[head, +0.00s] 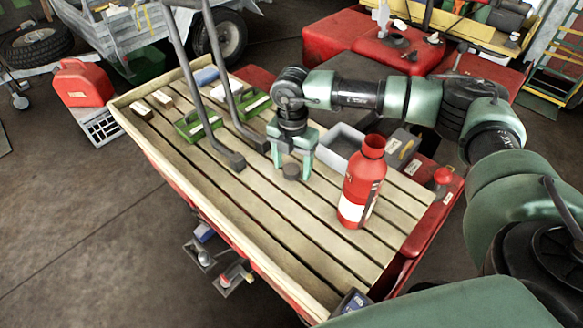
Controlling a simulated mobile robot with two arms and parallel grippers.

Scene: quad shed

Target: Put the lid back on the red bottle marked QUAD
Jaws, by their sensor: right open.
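The red bottle (363,185) stands upright on the slatted wooden deck (250,215), right of centre. Its open neck faces up, and it has a white band low on its side; I cannot read any marking. A small dark grey round lid (291,173) lies on the slats left of the bottle. My right gripper (294,167) points down over the lid, its green fingers open on either side of it. I cannot tell whether the fingers touch it. My left gripper is not in view.
Two dark bent tubes (182,75) rise from the deck left of my right gripper. Green trays (198,126) lie near them. A grey bin (342,143) sits behind the bottle. The front slats are clear. A red jerrycan (82,83) stands off the deck at left.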

